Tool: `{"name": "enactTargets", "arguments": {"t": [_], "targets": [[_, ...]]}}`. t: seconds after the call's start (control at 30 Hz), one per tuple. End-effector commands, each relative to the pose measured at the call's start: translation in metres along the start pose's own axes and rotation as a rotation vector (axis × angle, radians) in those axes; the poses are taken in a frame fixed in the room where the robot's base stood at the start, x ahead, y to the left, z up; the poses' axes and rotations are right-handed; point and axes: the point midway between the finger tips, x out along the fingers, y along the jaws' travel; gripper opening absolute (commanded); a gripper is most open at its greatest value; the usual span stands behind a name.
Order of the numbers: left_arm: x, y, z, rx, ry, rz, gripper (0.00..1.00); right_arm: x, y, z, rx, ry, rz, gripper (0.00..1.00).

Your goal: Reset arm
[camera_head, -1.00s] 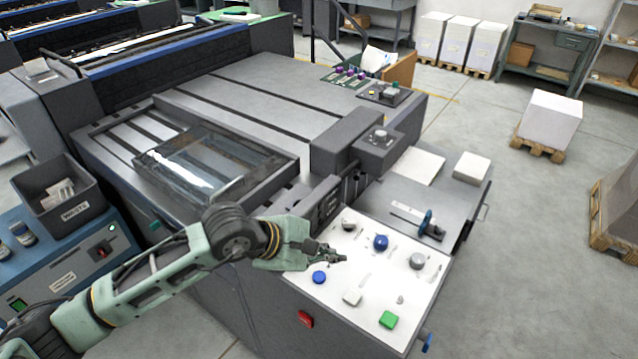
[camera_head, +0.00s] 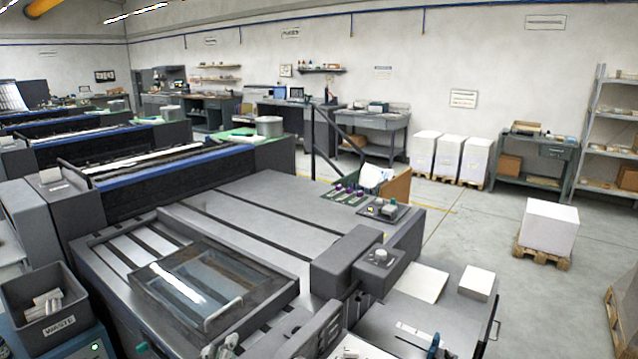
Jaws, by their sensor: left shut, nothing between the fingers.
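My left gripper (camera_head: 224,346) shows only at the bottom edge of the head view, left of centre. Its fingertips are shut and empty, in front of the press's near side. The rest of my left arm is below the picture. My right gripper is not in view. The white control panel (camera_head: 357,347) is mostly cut off at the bottom edge, to the right of the left gripper.
The grey press (camera_head: 265,205) with a glass-topped tray (camera_head: 205,285) fills the middle. A waste bin (camera_head: 75,308) stands at the lower left. A pallet stack (camera_head: 548,228) stands on open floor at the right. Benches and shelves line the back wall.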

Motion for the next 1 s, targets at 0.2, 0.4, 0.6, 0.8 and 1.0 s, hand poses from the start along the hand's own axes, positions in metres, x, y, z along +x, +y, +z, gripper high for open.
{"name": "enactTargets", "arguments": {"t": [0.2, 0.4, 0.6, 0.8, 1.0], "targets": [[-0.074, 0.090, 0.110, -0.396, -0.461, 0.333, 0.00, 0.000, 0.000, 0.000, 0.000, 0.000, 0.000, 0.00], [-0.148, 0.142, 0.146, -0.587, -0.733, 0.536, 0.00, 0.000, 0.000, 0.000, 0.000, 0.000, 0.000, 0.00], [-0.217, 0.173, 0.158, -0.710, -0.943, 0.695, 0.00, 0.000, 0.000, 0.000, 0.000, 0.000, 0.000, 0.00], [-0.226, 0.216, 0.178, -0.735, -1.019, 0.754, 0.00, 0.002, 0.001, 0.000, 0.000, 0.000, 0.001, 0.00], [-0.216, 0.273, 0.210, -0.725, -1.037, 0.769, 0.00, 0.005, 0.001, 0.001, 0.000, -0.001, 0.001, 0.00]]}}
